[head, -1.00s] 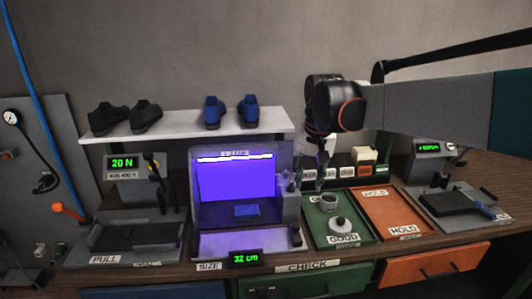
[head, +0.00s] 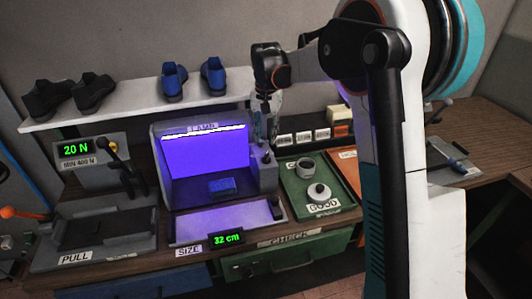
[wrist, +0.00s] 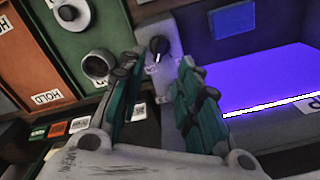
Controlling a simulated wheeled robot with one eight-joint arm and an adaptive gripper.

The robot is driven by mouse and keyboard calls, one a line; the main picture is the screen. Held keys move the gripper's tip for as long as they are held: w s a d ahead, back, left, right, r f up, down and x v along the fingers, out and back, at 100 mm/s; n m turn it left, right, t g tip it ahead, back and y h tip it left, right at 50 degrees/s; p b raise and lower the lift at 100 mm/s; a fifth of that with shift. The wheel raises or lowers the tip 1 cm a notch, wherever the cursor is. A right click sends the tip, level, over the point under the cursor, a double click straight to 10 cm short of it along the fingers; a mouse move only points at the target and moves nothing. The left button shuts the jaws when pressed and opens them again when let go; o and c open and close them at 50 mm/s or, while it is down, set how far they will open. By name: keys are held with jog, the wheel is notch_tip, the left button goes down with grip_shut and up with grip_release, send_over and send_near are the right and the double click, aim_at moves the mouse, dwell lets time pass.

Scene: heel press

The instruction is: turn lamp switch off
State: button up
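The lamp booth (head: 205,160) is lit violet inside, with a bright strip along its top edge; it also glows in the wrist view (wrist: 262,78). A grey housing (head: 266,178) stands on its right side. It carries a black knob switch with a pale mark (wrist: 159,44), small in the head view (head: 266,156). My gripper (wrist: 158,64) is open and empty. In the wrist view the knob lies ahead, between and beyond the two green fingers, apart from them. In the head view my gripper (head: 267,112) hangs above the housing; its fingertips are hard to make out.
A green GOOD tray (head: 296,198) with a grey cup (head: 305,167) and a white knobbed disc (head: 319,192) stands right of the housing. A shelf (head: 130,100) with dark and blue shoes is behind. A blue block (head: 222,186) lies in the booth.

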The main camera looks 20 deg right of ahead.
aim_at(266, 155)
notch_tip(266, 155, down, 8)
jog(key=shift+r+b, duration=0.15)
jog(key=shift+b, duration=0.6)
grip_shut()
